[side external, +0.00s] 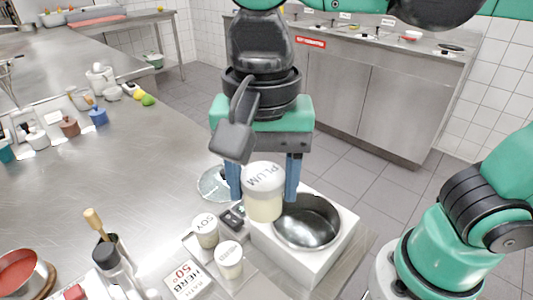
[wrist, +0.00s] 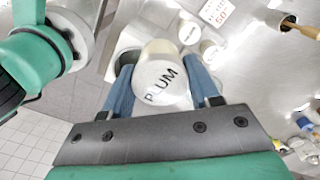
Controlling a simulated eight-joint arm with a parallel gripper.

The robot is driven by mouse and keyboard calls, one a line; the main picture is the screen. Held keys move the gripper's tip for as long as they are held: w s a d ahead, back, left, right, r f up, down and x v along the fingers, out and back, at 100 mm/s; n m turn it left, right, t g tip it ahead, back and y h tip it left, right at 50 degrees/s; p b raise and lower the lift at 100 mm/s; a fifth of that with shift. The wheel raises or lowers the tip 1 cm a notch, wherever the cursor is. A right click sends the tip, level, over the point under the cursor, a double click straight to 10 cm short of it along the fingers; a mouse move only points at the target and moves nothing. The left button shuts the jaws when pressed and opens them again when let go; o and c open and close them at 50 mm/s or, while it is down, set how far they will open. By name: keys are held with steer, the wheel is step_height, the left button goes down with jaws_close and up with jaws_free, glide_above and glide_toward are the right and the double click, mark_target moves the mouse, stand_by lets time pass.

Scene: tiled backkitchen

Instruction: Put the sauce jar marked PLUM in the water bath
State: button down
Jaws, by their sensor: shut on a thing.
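The cream jar with PLUM on its white lid (side external: 263,178) is held upright between the blue fingers of my gripper (side external: 263,192). The wrist view shows the lid (wrist: 162,82) between the fingers of my gripper (wrist: 163,88). The water bath is a white box (side external: 315,268) with a round steel basin (side external: 308,222). In the side view the jar overlaps the basin's left rim and looks raised; its exact height over the box is unclear. The jar hides part of the basin in the wrist view.
A jar marked SOY (side external: 205,231) and another pale-lidded jar (side external: 229,260) stand left of the bath. A card reading 50° (side external: 187,280) lies in front of them.

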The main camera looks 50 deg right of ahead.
steer(key=d+f+m, duration=0.5)
steer(key=d+f, duration=0.5)
steer(key=d, duration=0.1)
steer(key=shift+w+f, duration=0.25)
steer(key=shift+f, duration=1.7)
steer(key=shift+w+f, duration=0.2)
steer(key=shift+f, duration=1.7)
steer(key=shift+f, duration=0.2)
jaws_free()
